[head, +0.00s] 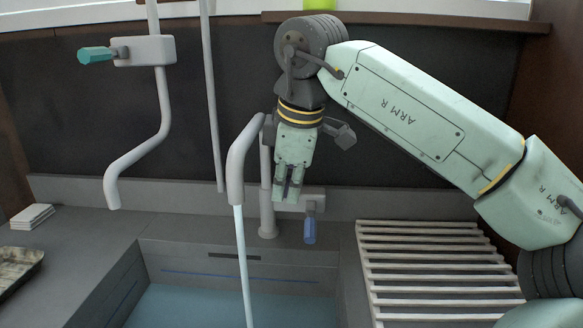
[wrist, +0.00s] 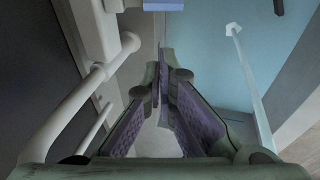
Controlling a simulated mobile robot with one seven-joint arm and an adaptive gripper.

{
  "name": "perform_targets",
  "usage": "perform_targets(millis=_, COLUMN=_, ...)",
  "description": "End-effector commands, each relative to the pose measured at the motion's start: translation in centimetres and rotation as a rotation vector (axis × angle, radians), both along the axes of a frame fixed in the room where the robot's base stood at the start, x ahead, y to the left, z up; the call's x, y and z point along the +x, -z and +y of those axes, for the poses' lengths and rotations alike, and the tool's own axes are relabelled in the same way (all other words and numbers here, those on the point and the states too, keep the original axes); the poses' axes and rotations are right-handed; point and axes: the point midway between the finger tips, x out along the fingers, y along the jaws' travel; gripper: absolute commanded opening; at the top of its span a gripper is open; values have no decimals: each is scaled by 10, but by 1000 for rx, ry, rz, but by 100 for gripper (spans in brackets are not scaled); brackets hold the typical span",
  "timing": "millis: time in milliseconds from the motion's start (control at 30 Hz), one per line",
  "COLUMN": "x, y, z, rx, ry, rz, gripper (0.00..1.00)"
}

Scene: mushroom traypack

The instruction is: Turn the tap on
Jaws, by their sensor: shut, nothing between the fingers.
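The grey-white tap (head: 267,205) stands behind the sink, with its curved spout (head: 238,165) to the left. A pale stream of water (head: 243,265) runs from the spout into the sink, and a stream also shows in the wrist view (wrist: 249,80). The tap's blue handle (head: 310,225) hangs down at the right end of its valve body, and a blue piece shows at the top of the wrist view (wrist: 163,5). My gripper (head: 290,197) is shut and empty, pointing down by the valve body, left of and above the handle. Contact cannot be told.
The sink (head: 200,252) holds bluish water. A second spout with a teal handle (head: 96,54) hangs on the left, with no stream visible. A white slatted rack (head: 430,262) lies right of the sink. White cards (head: 32,216) and a tray (head: 18,262) lie left.

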Motion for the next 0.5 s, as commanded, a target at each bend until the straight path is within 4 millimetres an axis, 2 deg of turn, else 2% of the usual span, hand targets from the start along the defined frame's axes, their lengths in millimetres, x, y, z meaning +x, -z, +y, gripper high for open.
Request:
perform_targets(millis=133, x=7, y=29, z=6, rx=2, ry=-5, rz=2, gripper=0)
perform_targets(millis=200, x=10, y=37, z=-2, rx=3, ry=0, rz=2, gripper=0)
perform_targets(millis=500, x=15, y=58, z=-18, rx=0, ry=-2, rz=0, gripper=0)
